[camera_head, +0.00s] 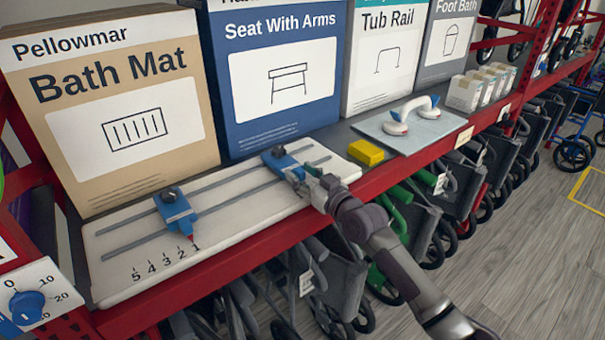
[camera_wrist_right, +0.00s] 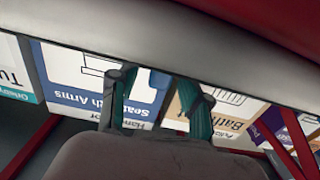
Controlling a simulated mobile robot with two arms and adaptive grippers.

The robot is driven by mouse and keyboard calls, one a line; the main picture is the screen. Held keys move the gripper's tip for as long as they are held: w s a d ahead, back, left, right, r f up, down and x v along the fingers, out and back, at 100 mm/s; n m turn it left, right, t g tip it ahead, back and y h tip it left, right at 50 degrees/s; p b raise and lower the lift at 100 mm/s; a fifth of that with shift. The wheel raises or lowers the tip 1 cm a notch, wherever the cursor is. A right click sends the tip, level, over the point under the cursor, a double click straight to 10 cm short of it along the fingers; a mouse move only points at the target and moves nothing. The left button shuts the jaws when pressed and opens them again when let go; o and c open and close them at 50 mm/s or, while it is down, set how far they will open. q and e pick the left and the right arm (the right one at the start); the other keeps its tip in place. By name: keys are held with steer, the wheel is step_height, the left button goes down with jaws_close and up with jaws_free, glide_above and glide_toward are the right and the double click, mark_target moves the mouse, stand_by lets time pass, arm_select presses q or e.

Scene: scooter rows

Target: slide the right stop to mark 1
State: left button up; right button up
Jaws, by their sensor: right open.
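A white board (camera_head: 240,217) with two grey rails lies on the red-edged shelf, with marks 5 to 1 running left to right near its front left. The right stop (camera_head: 280,160), a blue block with a dark knob, sits on the rails well to the right of the marks. The left stop (camera_head: 175,210) has a red pointer close to mark 1. My right gripper (camera_head: 311,182) is at the front end of the right stop; its fingers stand apart in the right wrist view (camera_wrist_right: 161,105). Whether they touch the stop is unclear. My left gripper is out of view.
Large boxes, Bath Mat (camera_head: 120,110) and Seat With Arms (camera_head: 275,75), stand behind the board. A yellow block (camera_head: 366,152) and a grey plate (camera_head: 440,132) with a handled bar lie to the right. A dial (camera_head: 27,307) is at lower left.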

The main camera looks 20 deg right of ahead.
mark_target(292, 190)
steer(key=shift+c, duration=0.3)
jaws_close()
steer(key=a+p, duration=0.1)
steer(key=s+a+p, duration=0.1)
steer(key=a, duration=0.1)
steer(key=shift+s+r, duration=0.1)
steer(key=shift+a, duration=0.15)
steer(key=shift+f, duration=0.2)
